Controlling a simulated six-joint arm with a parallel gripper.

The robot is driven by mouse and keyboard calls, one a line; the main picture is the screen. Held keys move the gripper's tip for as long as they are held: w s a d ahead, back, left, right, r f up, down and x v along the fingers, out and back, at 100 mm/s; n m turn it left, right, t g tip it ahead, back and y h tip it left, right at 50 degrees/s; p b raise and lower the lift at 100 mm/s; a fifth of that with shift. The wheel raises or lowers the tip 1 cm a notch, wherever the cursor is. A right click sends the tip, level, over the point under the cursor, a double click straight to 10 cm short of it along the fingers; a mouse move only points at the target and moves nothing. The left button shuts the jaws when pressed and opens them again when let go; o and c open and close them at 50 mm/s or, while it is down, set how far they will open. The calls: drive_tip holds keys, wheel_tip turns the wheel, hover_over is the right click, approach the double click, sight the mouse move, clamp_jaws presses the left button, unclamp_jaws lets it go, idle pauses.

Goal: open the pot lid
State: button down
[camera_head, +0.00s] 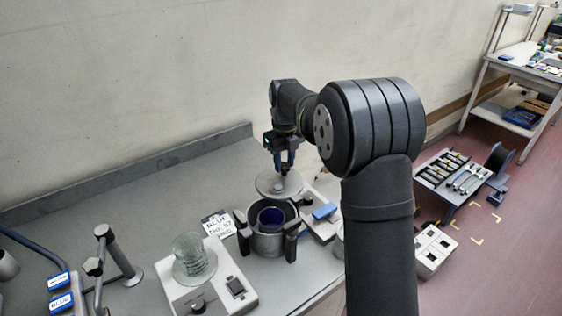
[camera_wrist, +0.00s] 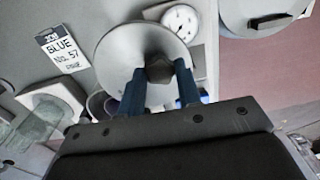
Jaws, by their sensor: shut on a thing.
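The pot (camera_head: 267,243) is a grey metal vessel with dark upright handles, and its open top shows a dark blue inside. The lid (camera_head: 267,186) is a round grey disc with a knob, off the pot's mouth and beyond it in the head view. My gripper (camera_head: 285,167) is shut on the lid's knob. In the wrist view, my gripper's blue fingers (camera_wrist: 161,88) stand on either side of the dark knob (camera_wrist: 158,68), with the lid (camera_wrist: 122,48) behind. Part of the pot's purple inside (camera_wrist: 97,103) shows beside the lid. How high the lid is above the bench is hard to tell.
A glass beaker (camera_head: 190,255) stands on a white hotplate (camera_head: 232,290) left of the pot. A label card (camera_head: 219,226) reads blue. A white scale with a blue item (camera_head: 325,211) sits right of the pot. The bench (camera_head: 120,205) is clear at back left.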

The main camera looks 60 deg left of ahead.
drive_tip(key=shift+w, duration=0.1)
idle(0.3)
drive_tip(key=c, duration=1)
unclamp_jaws()
drive_tip(key=shift+c, duration=0.2)
drive_tip(key=shift+r, duration=0.1)
wheel_tip(320, 180, up, 17)
drive_tip(key=shift+r, duration=0.15)
wheel_tip(320, 180, down, 18)
drive_tip(key=shift+r, duration=0.2)
